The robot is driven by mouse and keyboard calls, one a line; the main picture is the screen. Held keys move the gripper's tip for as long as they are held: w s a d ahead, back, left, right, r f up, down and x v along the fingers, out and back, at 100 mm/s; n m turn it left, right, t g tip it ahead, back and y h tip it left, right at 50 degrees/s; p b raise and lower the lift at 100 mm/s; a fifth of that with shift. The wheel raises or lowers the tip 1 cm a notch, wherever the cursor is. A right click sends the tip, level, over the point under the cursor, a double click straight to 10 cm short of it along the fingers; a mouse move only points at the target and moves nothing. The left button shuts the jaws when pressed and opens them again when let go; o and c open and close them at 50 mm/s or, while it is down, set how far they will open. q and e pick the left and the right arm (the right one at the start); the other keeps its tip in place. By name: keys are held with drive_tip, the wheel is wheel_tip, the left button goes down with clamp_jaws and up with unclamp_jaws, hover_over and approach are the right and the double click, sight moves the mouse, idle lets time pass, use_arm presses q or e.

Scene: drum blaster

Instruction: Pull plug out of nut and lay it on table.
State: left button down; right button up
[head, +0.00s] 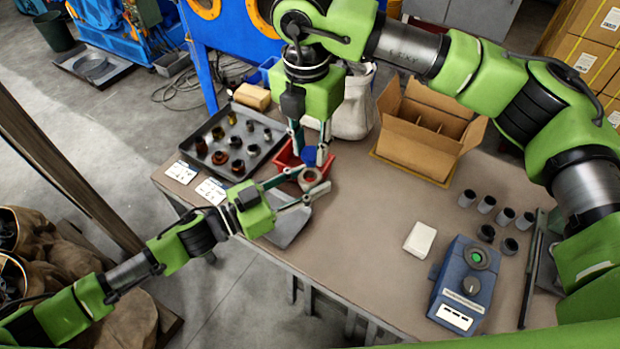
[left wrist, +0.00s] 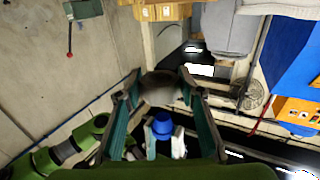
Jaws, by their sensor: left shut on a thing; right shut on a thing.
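The nut (head: 309,177) is a ring with a pale rim and reddish-brown tones. My left gripper (head: 306,186) is shut on it over the table's far-left part; its fingers also show in the left wrist view (left wrist: 159,84), with a dark round piece between the tips. The blue plug (head: 310,157) shows just above the nut in the head view, between the fingertips of my right gripper (head: 311,150), which reaches down from above and is shut on it. Blue also shows low in the left wrist view (left wrist: 161,124). I cannot tell whether plug and nut still touch.
A red bin (head: 285,161) stands behind the grippers. A dark tray (head: 219,172) with several metal parts lies to the left, beside printed cards (head: 181,172). An open carton (head: 408,151), several grey cups (head: 486,204) and a blue device (head: 463,284) stand right. The table's middle (head: 365,215) is clear.

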sight(310, 152)
drive_tip(key=shift+r, duration=1.5)
